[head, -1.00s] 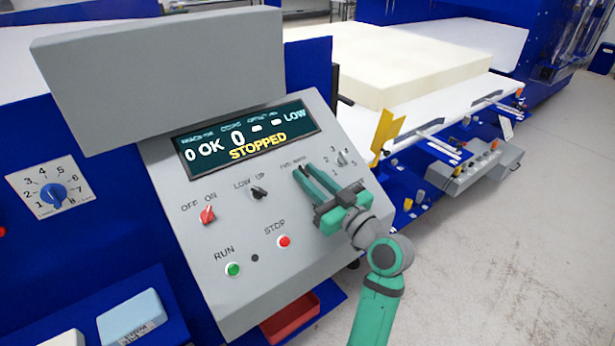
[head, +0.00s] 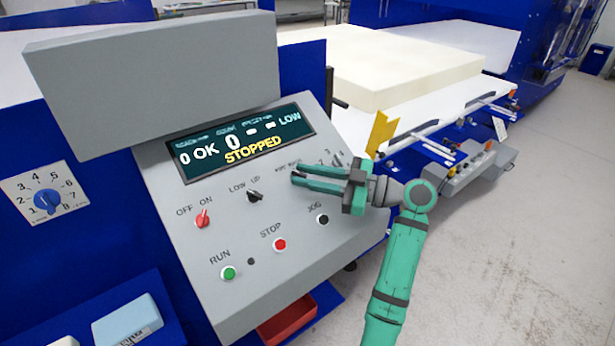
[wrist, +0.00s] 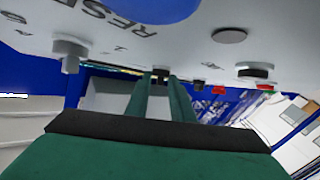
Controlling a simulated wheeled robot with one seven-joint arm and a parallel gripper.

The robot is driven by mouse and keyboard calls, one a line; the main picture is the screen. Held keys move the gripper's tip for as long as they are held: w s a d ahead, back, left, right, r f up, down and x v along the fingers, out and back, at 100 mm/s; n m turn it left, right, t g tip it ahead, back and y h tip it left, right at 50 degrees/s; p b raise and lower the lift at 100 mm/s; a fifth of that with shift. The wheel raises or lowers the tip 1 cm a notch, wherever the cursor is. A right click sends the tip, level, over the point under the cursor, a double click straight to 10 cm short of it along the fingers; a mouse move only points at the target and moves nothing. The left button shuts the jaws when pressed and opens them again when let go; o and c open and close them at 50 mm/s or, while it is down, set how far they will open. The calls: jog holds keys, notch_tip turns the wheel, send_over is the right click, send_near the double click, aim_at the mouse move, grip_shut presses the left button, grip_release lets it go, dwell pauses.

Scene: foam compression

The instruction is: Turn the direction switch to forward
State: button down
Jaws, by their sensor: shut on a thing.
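The direction switch (wrist: 160,76) is a small dark knob on the sloped grey control panel (head: 190,250). It shows between my fingertips in the wrist view and is mostly hidden by the fingers in the head view. My gripper (head: 297,178) has green fingers that reach in from the right, low over the panel, and it is shut on the switch. The fingers also show in the wrist view, pointing away from the dark palm bar. The label above the switch is partly covered and too blurred to read, so I cannot tell which way the switch points.
The display (head: 243,140) reads STOPPED. Left of my gripper are the black LOW/UP switch (head: 254,196) and the red OFF/ON switch (head: 203,219). Below are the RUN (head: 228,273), STOP (head: 280,244) and JOG (head: 322,219) buttons. A numbered selector close behind my gripper is partly hidden.

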jog(key=shift+f, duration=0.15)
jog(key=c, duration=1.9)
grip_release()
jog(key=v, duration=1.1)
jog(key=shift+w, duration=0.1)
jog(key=shift+a, duration=0.1)
